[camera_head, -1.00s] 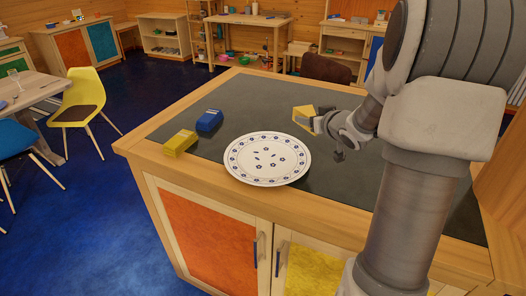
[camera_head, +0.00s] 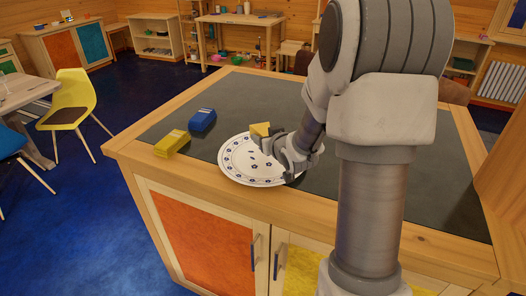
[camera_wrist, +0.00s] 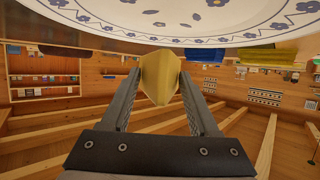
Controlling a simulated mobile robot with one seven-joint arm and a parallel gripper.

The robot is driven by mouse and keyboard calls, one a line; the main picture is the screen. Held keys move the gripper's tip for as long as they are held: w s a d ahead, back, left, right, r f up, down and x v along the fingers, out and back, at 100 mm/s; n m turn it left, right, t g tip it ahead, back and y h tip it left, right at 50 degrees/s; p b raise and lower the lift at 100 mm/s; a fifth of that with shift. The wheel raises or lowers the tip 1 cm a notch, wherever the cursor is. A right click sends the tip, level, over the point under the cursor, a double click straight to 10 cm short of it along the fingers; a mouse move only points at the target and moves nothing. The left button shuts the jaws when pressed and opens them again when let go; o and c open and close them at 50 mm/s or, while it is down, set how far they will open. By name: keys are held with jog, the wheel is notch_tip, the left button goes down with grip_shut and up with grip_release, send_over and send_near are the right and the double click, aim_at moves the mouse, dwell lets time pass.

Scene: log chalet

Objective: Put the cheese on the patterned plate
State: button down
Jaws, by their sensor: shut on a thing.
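The cheese (camera_head: 260,129) is a small yellow wedge. My gripper (camera_head: 269,140) is shut on it, over the patterned plate in the head view. In the wrist view the cheese (camera_wrist: 160,77) sits between the two fingers of my gripper (camera_wrist: 160,82). The patterned plate (camera_head: 238,161) is white with a blue flower pattern and lies on the dark counter top. Its right part is hidden behind my gripper and wrist. The plate's rim (camera_wrist: 225,35) also shows at the top of the wrist view. I cannot tell how large the gap between cheese and plate is.
A blue packet (camera_head: 203,120) and a yellow packet (camera_head: 172,143) lie left of the plate on the dark counter (camera_head: 250,92). The counter behind the plate is clear. A yellow chair (camera_head: 72,103) stands on the floor at the left.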

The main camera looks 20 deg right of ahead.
aim_at(263, 159)
jog(key=shift+a+f, duration=0.4)
jog(key=shift+f, duration=1.85)
jog(key=shift+f, duration=0.2)
jog(key=shift+c, duration=0.5)
grip_release()
jog(key=shift+r, duration=0.1)
